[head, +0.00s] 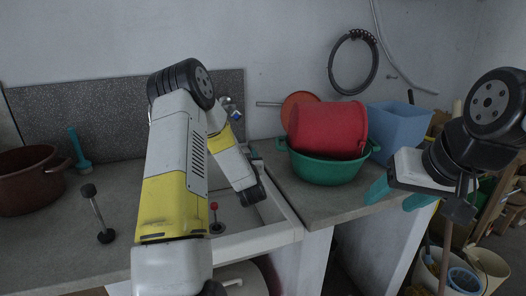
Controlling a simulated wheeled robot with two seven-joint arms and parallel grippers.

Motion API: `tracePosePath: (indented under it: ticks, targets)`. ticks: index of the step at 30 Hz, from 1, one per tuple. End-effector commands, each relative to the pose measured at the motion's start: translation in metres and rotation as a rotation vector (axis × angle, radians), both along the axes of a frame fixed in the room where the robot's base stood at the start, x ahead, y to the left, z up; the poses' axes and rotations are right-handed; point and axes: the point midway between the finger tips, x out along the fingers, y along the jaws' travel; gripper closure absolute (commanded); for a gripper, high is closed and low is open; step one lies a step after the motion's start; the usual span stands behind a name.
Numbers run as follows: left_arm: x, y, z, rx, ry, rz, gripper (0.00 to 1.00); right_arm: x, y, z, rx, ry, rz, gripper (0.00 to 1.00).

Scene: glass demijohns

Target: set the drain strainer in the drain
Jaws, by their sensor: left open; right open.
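A small strainer with a red knob (214,206) on a thin stem and a dark round base stands upright in the sink (262,238). I cannot tell whether its base sits in the drain, and the drain opening is not visible. My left gripper (249,196) is at the sink's right side, to the right of the red knob and apart from it. Its fingers are hard to make out; it holds nothing that I can see. My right gripper (396,195) is open and empty, its teal fingers spread near the counter's right edge, far from the strainer.
A red bucket (328,128) lies in a green basin (325,167) on the right counter, beside a blue bin (397,130). My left arm hides part of the sink.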

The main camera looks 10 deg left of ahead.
Motion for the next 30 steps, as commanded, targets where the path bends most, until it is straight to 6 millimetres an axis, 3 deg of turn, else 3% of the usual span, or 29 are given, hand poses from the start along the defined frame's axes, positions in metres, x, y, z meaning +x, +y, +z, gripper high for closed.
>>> tracePosePath:
  ticks: [10,25,30]
  targets:
    - [-0.018,-0.046,0.025,0.000,-0.001,-0.168,0.47,0.000,0.000,0.000,0.000,0.000,0.000,0.40]
    - [-0.021,-0.054,0.029,0.001,0.000,-0.196,0.47,0.000,0.000,0.000,0.000,0.000,0.000,0.40]
    - [-0.022,-0.066,0.049,-0.004,0.047,-0.249,0.47,0.000,0.000,0.000,0.000,0.000,0.000,0.40]
